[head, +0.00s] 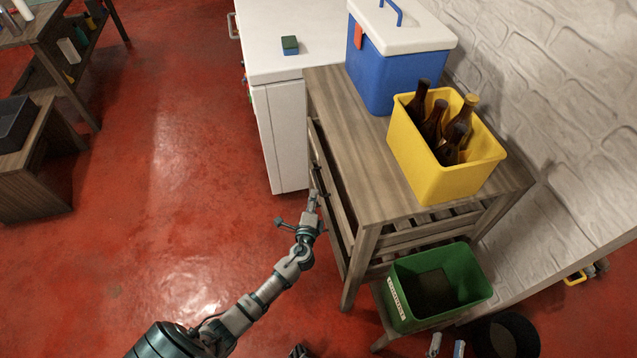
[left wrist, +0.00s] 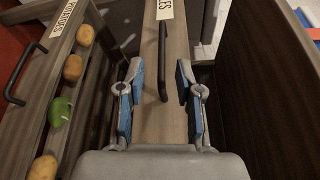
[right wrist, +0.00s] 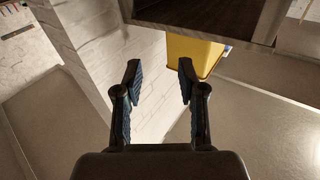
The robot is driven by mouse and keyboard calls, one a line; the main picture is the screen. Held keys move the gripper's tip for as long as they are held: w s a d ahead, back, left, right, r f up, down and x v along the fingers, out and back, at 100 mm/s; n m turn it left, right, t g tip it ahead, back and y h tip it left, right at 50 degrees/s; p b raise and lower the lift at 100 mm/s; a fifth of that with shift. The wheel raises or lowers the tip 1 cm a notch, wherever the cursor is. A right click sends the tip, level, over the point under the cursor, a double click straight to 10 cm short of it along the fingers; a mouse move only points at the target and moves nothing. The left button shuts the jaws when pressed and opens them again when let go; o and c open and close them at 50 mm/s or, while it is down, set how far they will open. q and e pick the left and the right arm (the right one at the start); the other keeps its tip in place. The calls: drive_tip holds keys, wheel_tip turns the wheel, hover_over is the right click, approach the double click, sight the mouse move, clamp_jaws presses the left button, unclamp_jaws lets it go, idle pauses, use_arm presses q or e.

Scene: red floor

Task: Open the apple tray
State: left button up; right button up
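The tray front with a black bar handle (left wrist: 163,60) is in the left wrist view; its label is partly cut off and ends in "LES". My left gripper (left wrist: 159,85) is open, with one blue-padded finger on each side of the handle. No grip on the handle shows. In the head view my left gripper (head: 312,200) is at the left front of the wooden cabinet (head: 365,150), where the handles are small and dark. My right gripper (right wrist: 158,85) is open and empty in the right wrist view. No apples are visible.
A blue cooler (head: 390,75) and a yellow crate of bottles (head: 425,165) stand on the cabinet. A green bin (head: 400,300) is beside it.

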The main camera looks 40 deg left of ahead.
sight(317, 183)
use_arm(q)
drive_tip(key=b+x, duration=0.1)
drive_tip(key=x, duration=0.5)
drive_tip(key=shift+w+d+f, duration=0.15)
drive_tip(key=shift+w, duration=0.1)
drive_tip(key=shift+w+a, duration=0.3)
drive_tip(key=shift+w, duration=0.2)
drive_tip(key=shift+a, duration=0.2)
use_arm(e)
drive_tip(key=r+t, duration=0.2)
drive_tip(key=r+t+y, duration=0.1)
drive_tip(key=r, duration=0.1)
drive_tip(key=shift+s+t, duration=0.3)
drive_tip(key=shift+s, duration=0.1)
use_arm(q)
clamp_jaws()
drive_tip(key=shift+d, duration=0.1)
use_arm(e)
drive_tip(key=shift+w+f, duration=0.1)
drive_tip(key=shift+f, duration=0.05)
